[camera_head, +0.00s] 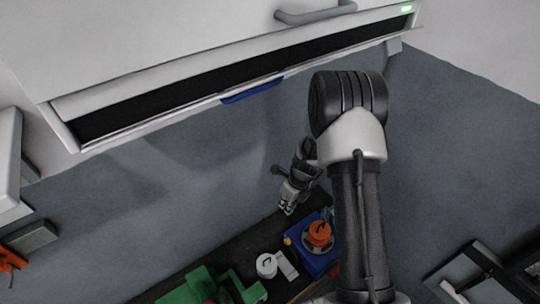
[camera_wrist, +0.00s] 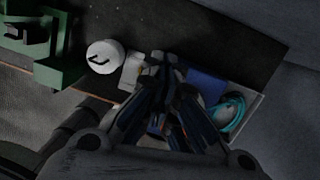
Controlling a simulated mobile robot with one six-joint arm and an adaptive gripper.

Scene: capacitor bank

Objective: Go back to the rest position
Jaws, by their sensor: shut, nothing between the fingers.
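My gripper (camera_head: 287,208) hangs at the end of my arm, pointing down, at the middle of the head view. It is shut and empty. In the wrist view my gripper (camera_wrist: 165,62) shows its fingers close together, above a dark surface and a blue object. My arm hides part of what lies behind it in the head view. No marker of a rest position shows in either view.
A dark bench top (camera_head: 240,247) lies below, bearing a blue box (camera_head: 318,262) with an orange part (camera_head: 319,233), a white round part (camera_head: 266,265) and a green block (camera_head: 205,289). A white cabinet with a dark slot (camera_head: 180,115) stands beyond. Grey floor lies right.

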